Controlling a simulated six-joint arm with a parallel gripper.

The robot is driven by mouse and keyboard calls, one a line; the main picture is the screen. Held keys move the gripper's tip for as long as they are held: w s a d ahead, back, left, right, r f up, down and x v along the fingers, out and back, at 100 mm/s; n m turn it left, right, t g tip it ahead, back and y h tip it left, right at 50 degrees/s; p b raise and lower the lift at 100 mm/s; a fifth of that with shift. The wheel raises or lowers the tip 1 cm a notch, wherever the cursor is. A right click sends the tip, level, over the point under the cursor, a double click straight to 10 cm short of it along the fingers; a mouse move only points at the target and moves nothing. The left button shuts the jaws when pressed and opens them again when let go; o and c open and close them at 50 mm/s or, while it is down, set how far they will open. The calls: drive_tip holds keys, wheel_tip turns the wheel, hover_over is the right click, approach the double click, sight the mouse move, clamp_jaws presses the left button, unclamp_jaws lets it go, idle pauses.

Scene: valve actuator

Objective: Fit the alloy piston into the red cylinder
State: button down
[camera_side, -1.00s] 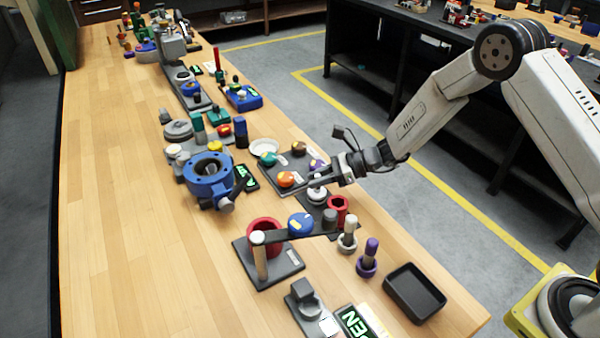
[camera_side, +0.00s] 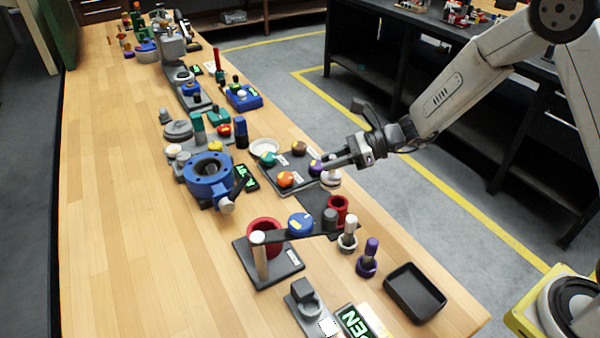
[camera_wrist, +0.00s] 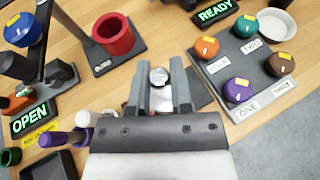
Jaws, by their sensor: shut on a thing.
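The alloy piston (camera_side: 331,178) is a pale, shiny round piece. My gripper (camera_side: 328,165) is shut on it and holds it above a dark mat (camera_side: 312,198). In the wrist view, its silver top (camera_wrist: 158,77) shows between the two fingers of my gripper (camera_wrist: 160,84); its lower part is hidden. A large open red cylinder (camera_side: 265,224) stands on a dark base plate, left of and nearer the camera than my gripper. It also shows in the wrist view (camera_wrist: 113,35). A smaller red hollow part (camera_side: 339,204) stands below my gripper, by the mat's edge.
A dark bar with a blue knob (camera_side: 300,223) passes in front of the large red cylinder, beside a pale-topped post (camera_side: 260,260). A board (camera_side: 274,180) with several coloured knobs lies left of my gripper. White and purple pegs (camera_side: 371,247) and a black tray (camera_side: 415,291) stand nearer the camera.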

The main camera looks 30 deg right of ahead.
drive_tip(key=s+d+r, duration=0.2)
drive_tip(key=s+r, duration=0.3)
drive_tip(key=s, duration=0.4)
drive_tip(key=shift+s, duration=0.4)
drive_tip(key=shift+a, duration=0.1)
drive_tip(key=n+g+y, duration=0.1)
drive_tip(key=n+g, duration=0.5)
drive_tip(key=g, duration=0.1)
hover_over(263, 222)
drive_tip(key=s, duration=0.2)
drive_tip(key=shift+s+a+f, duration=0.1)
drive_tip(key=shift+a+f, duration=0.15)
drive_tip(key=shift+f, duration=0.3)
drive_tip(key=shift+s+a+f, duration=0.1)
drive_tip(key=shift+a+f, duration=0.1)
drive_tip(key=shift+f, duration=0.35)
drive_tip(key=shift+f, duration=0.1)
drive_tip(key=shift+f, duration=2.8)
drive_tip(key=shift+f, duration=1.65)
